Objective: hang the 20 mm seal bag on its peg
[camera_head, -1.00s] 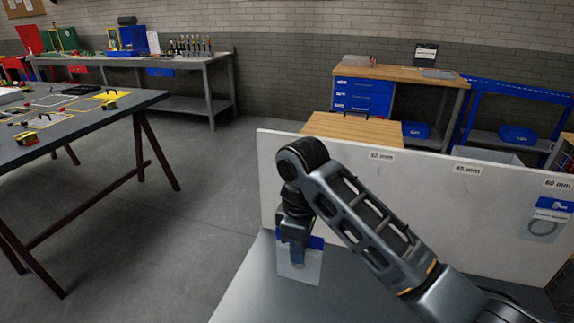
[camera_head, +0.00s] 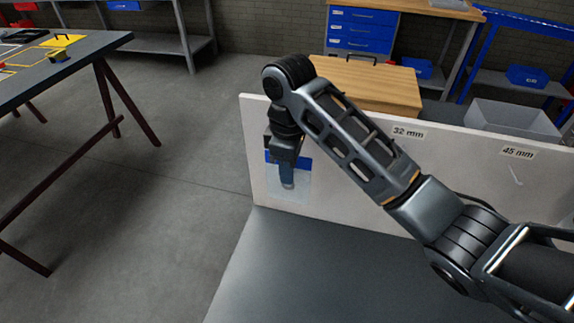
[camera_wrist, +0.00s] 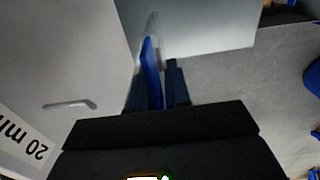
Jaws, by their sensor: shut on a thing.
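The seal bag (camera_head: 303,188) is clear with a blue top band. My gripper (camera_head: 286,180) is shut on it, and it hangs upright in front of the left end of the white board (camera_head: 345,185). In the wrist view the bag (camera_wrist: 151,68) shows edge-on as a thin blue and clear strip between my fingers (camera_wrist: 156,88). The 20 mm label (camera_wrist: 22,140) and a bare metal peg (camera_wrist: 70,104) are on the board left of my gripper, with the bag apart from the peg. In the head view that peg and label are hidden, probably behind my arm.
The 32 mm label (camera_head: 408,133) and 45 mm label (camera_head: 516,152) stand farther right on the board, with a small peg (camera_head: 516,177) below the latter. The grey bench top (camera_head: 320,270) before the board is clear. A grey bin (camera_head: 512,118) stands behind the board.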

